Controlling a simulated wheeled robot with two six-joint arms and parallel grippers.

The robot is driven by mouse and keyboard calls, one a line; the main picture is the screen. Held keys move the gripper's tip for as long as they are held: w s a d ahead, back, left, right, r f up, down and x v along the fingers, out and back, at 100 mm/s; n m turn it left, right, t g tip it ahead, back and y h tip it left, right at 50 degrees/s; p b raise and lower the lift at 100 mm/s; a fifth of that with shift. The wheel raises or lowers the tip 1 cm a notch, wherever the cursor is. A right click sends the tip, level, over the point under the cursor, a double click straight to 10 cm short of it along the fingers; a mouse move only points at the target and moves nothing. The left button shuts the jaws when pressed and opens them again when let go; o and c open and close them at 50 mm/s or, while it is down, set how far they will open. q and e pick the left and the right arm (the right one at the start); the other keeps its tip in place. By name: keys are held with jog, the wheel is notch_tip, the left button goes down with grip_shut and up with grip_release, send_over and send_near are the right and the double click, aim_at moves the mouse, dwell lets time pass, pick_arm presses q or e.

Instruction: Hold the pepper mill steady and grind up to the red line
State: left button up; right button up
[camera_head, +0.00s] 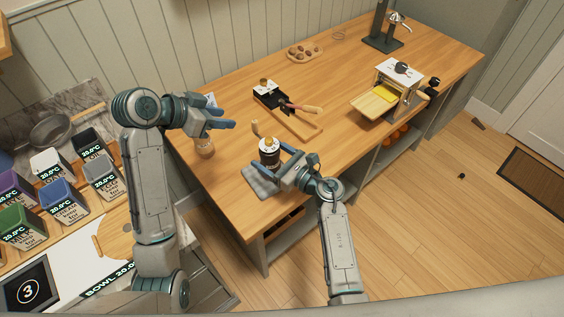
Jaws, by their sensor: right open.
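A dark cylindrical mill (269,147) with a brass-coloured top and a crank with a small wooden knob stands upright on a grey folded cloth (255,184) near the table's front left. I take it to be the pepper mill. My right gripper (279,166) is open, with its blue fingers on either side of the mill's lower body. I cannot tell whether they touch it. No red line can be made out.
On the wooden table (340,70) stand a black tray device (270,95) with wooden-handled tool, a roller machine (400,75), an egg holder (305,51) and a dark stand (381,40). A counter with labelled bins (62,200) is at left. The table's middle is partly clear.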

jog(key=shift+w+a, duration=0.2)
jog(key=shift+a, duration=0.05)
jog(key=c, duration=1.4)
